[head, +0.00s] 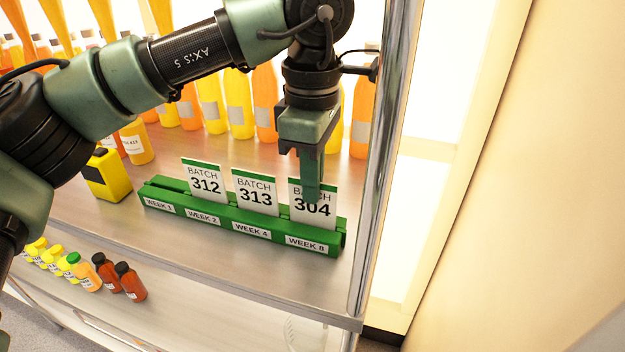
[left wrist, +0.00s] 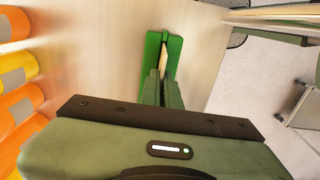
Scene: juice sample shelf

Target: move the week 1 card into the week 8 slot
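The green card rack (head: 190,212) stands on the steel shelf, with front labels WEEK 1, WEEK 2, WEEK 4 and WEEK 8. The BATCH 304 card (head: 314,209) stands upright at the WEEK 8 position, its bottom edge hidden behind the front rail. In the left wrist view the fingers (left wrist: 163,92) are close together on the thin card (left wrist: 164,58). The WEEK 1 position holds no card. My right gripper is out of view.
The BATCH 312 card (head: 204,180) stands behind WEEK 2 and the BATCH 313 card (head: 255,191) behind WEEK 4. Juice bottles (head: 238,105) line the back. A yellow device (head: 107,175) stands left of the rack. A metal post (head: 381,180) rises close on the right.

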